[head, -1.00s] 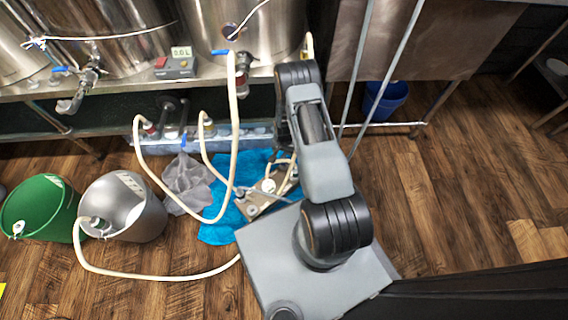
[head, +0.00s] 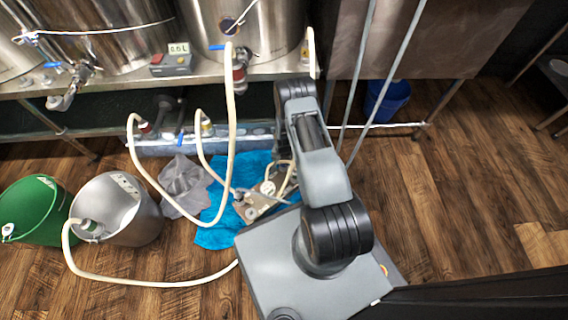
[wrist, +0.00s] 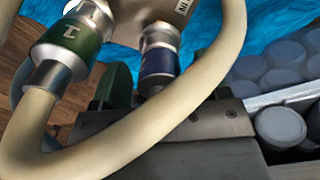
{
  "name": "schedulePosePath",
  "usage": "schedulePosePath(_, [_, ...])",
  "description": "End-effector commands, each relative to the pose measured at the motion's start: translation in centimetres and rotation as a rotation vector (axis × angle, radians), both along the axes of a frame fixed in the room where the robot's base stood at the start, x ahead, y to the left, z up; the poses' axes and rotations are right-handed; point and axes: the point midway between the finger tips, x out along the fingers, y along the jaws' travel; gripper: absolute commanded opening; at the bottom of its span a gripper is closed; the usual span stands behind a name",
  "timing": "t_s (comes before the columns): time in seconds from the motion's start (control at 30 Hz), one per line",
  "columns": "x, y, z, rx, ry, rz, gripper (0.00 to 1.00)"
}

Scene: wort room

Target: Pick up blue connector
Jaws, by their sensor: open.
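The blue connector (wrist: 160,58) shows in the upper middle of the wrist view, dark blue with metal collars. My gripper (wrist: 158,86) is open, with one dark finger on each side of the connector's lower end. I cannot tell whether either finger touches it. A pale hose (wrist: 165,118) loops across in front of the jaws and hides part of them. A green connector (wrist: 66,45) with a metal collar is left of the blue one, close to the left finger. In the head view my arm hides the gripper, and I cannot make out the blue connector for certain.
Pale rounded caps (wrist: 280,72) stand right of the jaws. In the head view, hoses (head: 232,130) loop from the steel tanks (head: 100,35) over a blue cloth (head: 215,235).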

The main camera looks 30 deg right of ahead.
Motion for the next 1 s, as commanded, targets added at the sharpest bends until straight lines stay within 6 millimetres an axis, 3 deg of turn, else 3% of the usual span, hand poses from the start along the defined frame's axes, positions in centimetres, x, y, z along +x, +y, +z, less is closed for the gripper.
schedulePosePath(0.07, [0.0, 0.0, 0.06, 0.0, 0.0, 0.0, 0.66])
schedulePosePath(0.63, [-0.01, 0.0, 0.07, 0.001, 0.001, 0.0, 0.11])
schedulePosePath(1.0, [0.04, -0.02, 0.81, 0.0, 0.0, 0.0, 0.11])
